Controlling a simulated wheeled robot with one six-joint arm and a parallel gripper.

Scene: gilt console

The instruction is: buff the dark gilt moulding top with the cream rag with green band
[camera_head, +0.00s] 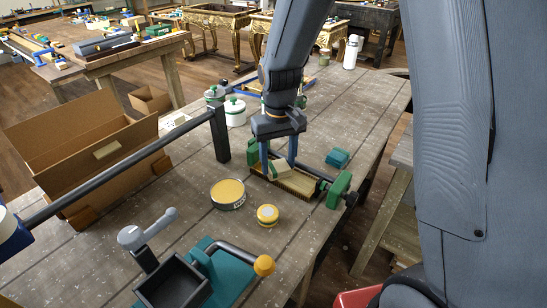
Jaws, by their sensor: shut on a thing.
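My gripper (279,162) points down over the bench with its blue fingers shut on the cream rag (280,169). The rag's green band is hard to make out at this size. The rag is at the top of the dark gilt moulding (302,186), near its left end; I cannot tell for sure whether it touches. The moulding is ribbed and brownish gold. It lies between a green clamp jaw (339,190) at its right and another green piece (252,152) at its left. The fingers and rag hide part of the moulding.
An open tin of yellow paste (228,194) and a small yellow-topped jar (267,215) stand in front. A teal block (337,158) lies behind the clamp. A cardboard box (90,150) and a dark bar (120,165) take up the left.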

